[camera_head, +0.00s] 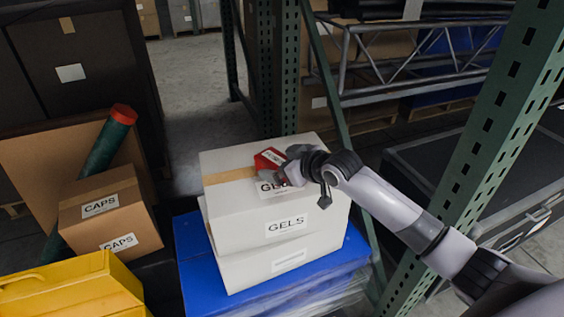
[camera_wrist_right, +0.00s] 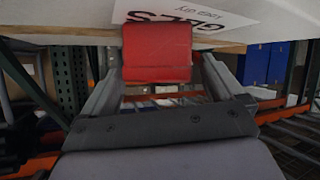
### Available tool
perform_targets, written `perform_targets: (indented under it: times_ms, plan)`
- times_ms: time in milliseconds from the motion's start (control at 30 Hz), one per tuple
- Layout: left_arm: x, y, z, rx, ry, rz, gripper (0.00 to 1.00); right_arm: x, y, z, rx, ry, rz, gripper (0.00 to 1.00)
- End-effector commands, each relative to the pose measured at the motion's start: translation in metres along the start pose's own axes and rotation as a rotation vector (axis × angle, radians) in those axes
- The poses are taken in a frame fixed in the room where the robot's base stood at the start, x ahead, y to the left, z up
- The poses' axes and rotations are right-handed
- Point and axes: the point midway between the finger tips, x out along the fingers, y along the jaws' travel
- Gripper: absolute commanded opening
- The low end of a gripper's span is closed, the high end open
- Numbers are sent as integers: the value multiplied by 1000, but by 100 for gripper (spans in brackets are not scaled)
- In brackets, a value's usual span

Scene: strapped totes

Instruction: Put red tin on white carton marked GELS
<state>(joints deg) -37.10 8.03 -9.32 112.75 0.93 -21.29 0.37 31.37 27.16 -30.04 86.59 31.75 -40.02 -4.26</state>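The red tin (camera_head: 268,160) is at the top of the upper white carton marked GELS (camera_head: 255,215), near the label on its top face. In the right wrist view the red tin (camera_wrist_right: 157,53) sits between my right gripper's two fingers, with the carton's label (camera_wrist_right: 215,15) behind it. My right gripper (camera_head: 280,170) reaches in from the right and is shut on the tin. I cannot tell whether the tin touches the carton top. The fingers partly hide the tin in the head view. My left gripper is not in view.
A second white carton (camera_head: 290,265) lies under the upper one, on a blue wrapped stack (camera_head: 190,255). A green rack post (camera_head: 490,150) stands beside my right arm.

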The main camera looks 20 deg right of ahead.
Motion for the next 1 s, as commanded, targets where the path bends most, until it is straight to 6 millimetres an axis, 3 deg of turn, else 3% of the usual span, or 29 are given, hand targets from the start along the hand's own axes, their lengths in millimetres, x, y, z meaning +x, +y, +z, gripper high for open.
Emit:
perform_targets:
  times_ms: [300,467,1000]
  plan:
    - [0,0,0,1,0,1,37,-1,0,-3,0,2,0,94]
    - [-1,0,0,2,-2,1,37,-12,1,-3,1,2,0,94]
    - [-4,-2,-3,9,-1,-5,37,-94,1,-2,-3,-1,1,94]
